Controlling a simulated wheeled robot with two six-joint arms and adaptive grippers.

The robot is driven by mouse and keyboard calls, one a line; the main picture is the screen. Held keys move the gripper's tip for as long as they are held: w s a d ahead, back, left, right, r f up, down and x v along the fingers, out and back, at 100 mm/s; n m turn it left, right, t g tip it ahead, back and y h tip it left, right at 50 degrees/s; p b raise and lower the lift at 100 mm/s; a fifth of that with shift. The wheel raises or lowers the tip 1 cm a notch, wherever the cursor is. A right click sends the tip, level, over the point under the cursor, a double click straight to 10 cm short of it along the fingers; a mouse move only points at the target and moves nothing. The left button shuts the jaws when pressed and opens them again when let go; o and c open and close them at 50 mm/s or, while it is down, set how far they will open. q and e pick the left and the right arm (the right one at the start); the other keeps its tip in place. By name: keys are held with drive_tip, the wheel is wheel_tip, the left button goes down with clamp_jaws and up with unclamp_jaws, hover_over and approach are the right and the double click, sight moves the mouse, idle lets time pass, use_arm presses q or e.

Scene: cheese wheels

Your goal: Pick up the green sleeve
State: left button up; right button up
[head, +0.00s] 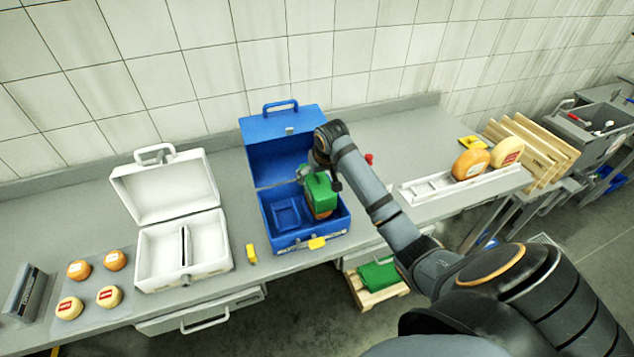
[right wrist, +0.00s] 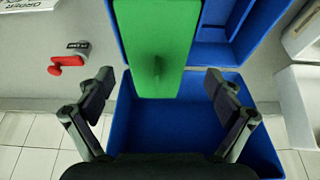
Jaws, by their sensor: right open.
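The green sleeve (head: 318,190) stands in the right part of the open blue case (head: 285,243), with an orange patch at its lower side. In the right wrist view the sleeve (right wrist: 155,45) is a flat green face with a small knob. My right gripper (head: 319,177) is over the case at the sleeve. In the wrist view its open fingers (right wrist: 160,84) lie on either side of the sleeve's near end, with gaps, and hold nothing. I cannot tell how deep they reach. My left gripper is not in view.
An open white case (head: 207,262) stands left of the blue one, with several small cheeses further left. A yellow block (head: 251,253) lies between the cases. A red-handled item (right wrist: 68,64) is beside the blue case. Another green object (head: 380,274) lies on a low pallet.

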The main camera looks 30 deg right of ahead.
sight(317, 179)
drive_tip(key=shift+f, duration=0.15)
drive_tip(key=p+x, duration=0.1)
drive_tip(key=x, duration=0.1)
drive_tip(key=p+x, duration=0.1)
drive_tip(key=shift+w+d+f+p, duration=0.25)
drive_tip(key=shift+f+p, duration=0.05)
drive_tip(key=shift+w+f, duration=0.25)
drive_tip(key=shift+f, duration=0.3)
drive_tip(key=shift+r, duration=0.1)
drive_tip(key=c, duration=1.2)
